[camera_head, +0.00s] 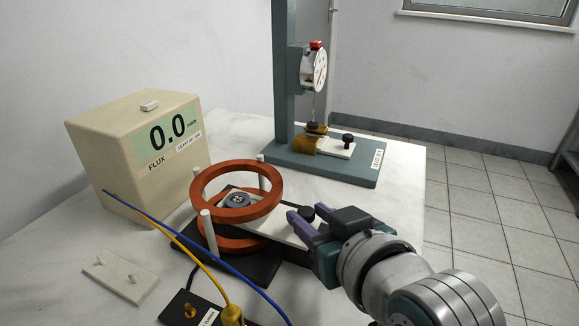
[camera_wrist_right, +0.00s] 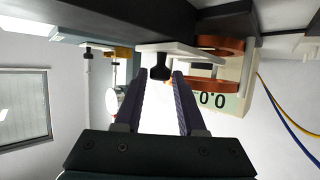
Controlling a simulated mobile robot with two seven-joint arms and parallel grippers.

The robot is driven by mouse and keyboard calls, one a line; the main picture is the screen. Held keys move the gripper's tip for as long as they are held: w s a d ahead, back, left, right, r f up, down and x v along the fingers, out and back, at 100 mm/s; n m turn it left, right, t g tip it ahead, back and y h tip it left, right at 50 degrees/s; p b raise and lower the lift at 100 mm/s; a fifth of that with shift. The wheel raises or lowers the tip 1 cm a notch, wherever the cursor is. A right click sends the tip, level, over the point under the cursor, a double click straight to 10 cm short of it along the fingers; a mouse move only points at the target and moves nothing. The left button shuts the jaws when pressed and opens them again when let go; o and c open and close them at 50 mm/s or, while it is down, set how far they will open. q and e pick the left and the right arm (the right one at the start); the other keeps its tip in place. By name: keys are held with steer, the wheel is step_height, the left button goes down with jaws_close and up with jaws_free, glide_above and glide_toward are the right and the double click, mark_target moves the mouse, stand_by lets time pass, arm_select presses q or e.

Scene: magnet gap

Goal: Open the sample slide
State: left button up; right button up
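The sample slide is a white plate (camera_head: 272,222) lying between the two copper rings (camera_head: 236,190), with a grey disc (camera_head: 238,200) on it inside the rings. Its black knob (camera_head: 307,212) stands at the right end; the knob shows in the wrist view (camera_wrist_right: 160,70) too. My right gripper (camera_head: 305,222) is open at the knob. In the wrist view the knob sits at the fingertips (camera_wrist_right: 159,80), between them, with a gap on each side; I cannot tell how deep it is. My left gripper is not in view.
A beige flux meter (camera_head: 120,140) reading 0.0 stands at the left. A dial-gauge stand (camera_head: 318,165) with its own knobbed white slide is behind. Blue (camera_head: 222,264) and yellow (camera_head: 190,247) cables cross in front. A white pegged plate (camera_head: 120,278) lies front left.

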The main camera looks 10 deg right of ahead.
jaws_close()
stand_by(1.0)
